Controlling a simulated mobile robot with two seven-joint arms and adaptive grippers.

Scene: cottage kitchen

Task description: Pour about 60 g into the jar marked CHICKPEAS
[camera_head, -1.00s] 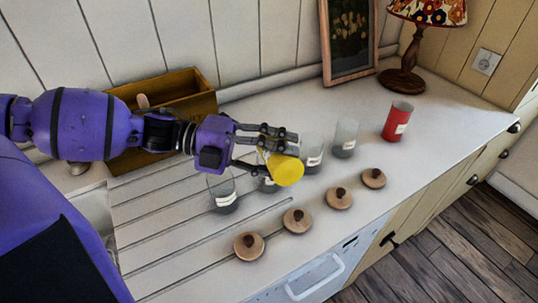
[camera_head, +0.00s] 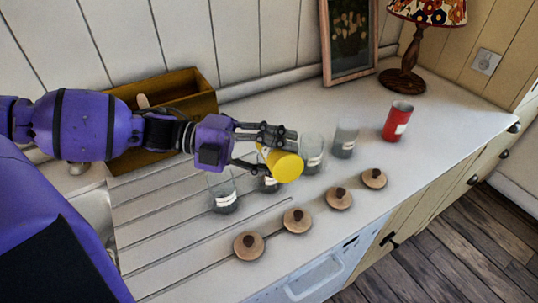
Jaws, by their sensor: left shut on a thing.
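My left gripper (camera_head: 268,150) is shut on a yellow cup (camera_head: 287,166). The cup is tilted, above a row of glass jars with white labels. One jar (camera_head: 269,183) is partly hidden beneath the cup and gripper. Another jar (camera_head: 222,192) stands to its left, and two more, a jar (camera_head: 313,152) and a jar (camera_head: 346,138), stand to its right. The label text is too small to read, so I cannot tell which jar is marked CHICKPEAS. I cannot see any stream falling from the cup. My right gripper is not in view.
Several wooden lids with dark knobs, such as this lid (camera_head: 298,220), lie in front of the jars. A red cup (camera_head: 397,121) stands at the right. A wooden box (camera_head: 190,103), a picture frame (camera_head: 325,50) and a lamp (camera_head: 403,80) stand at the back.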

